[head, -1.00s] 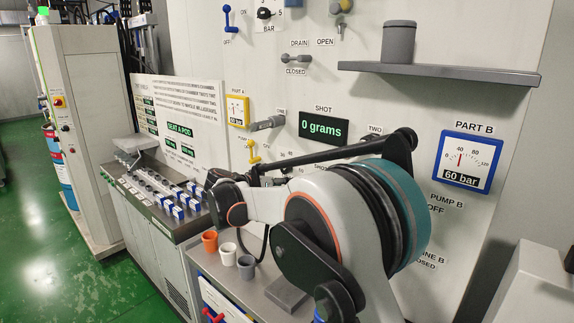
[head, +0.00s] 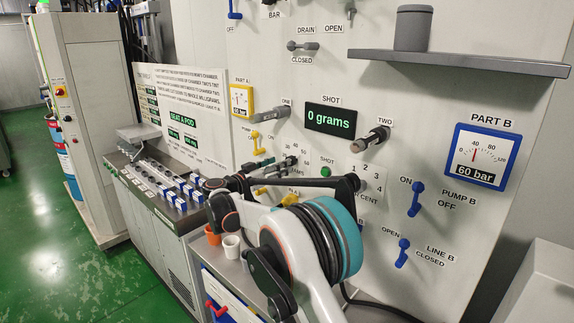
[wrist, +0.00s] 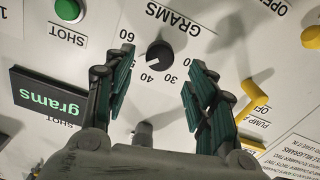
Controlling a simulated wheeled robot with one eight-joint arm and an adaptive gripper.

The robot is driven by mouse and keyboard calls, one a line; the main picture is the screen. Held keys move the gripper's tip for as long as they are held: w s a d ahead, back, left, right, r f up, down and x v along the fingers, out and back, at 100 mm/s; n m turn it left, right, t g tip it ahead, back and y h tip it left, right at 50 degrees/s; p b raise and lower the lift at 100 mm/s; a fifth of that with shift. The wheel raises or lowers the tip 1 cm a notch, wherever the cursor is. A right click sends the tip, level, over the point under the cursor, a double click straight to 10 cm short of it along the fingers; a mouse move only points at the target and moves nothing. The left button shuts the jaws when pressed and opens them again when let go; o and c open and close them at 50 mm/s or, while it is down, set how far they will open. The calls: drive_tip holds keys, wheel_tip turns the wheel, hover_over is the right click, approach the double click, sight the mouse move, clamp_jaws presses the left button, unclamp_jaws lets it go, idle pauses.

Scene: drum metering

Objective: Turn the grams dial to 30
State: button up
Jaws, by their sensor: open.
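The grams dial (wrist: 158,54) is a round black knob on the white panel, seen upside down in the wrist view. A light mark on it seems to point toward the 40 side; the exact reading is hard to tell. The printed 30 (wrist: 170,78) stands beside the 40, below the knob in that view. My gripper (wrist: 160,70) is open, with one dark green finger on each side of the dial and a gap to each. In the head view my gripper (head: 277,172) is at the panel below the shot display (head: 330,119), which reads 0 grams; the dial is hidden there.
A green shot button (head: 326,172) and the percent scale lie right of my gripper in the head view. A yellow lever (wrist: 255,102) is close to one finger in the wrist view. Knob two (head: 373,139) sticks out above right. Cups (head: 231,245) stand below.

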sight(292, 161)
drive_tip(key=shift+x, duration=2.6)
drive_tip(key=c, duration=1.1)
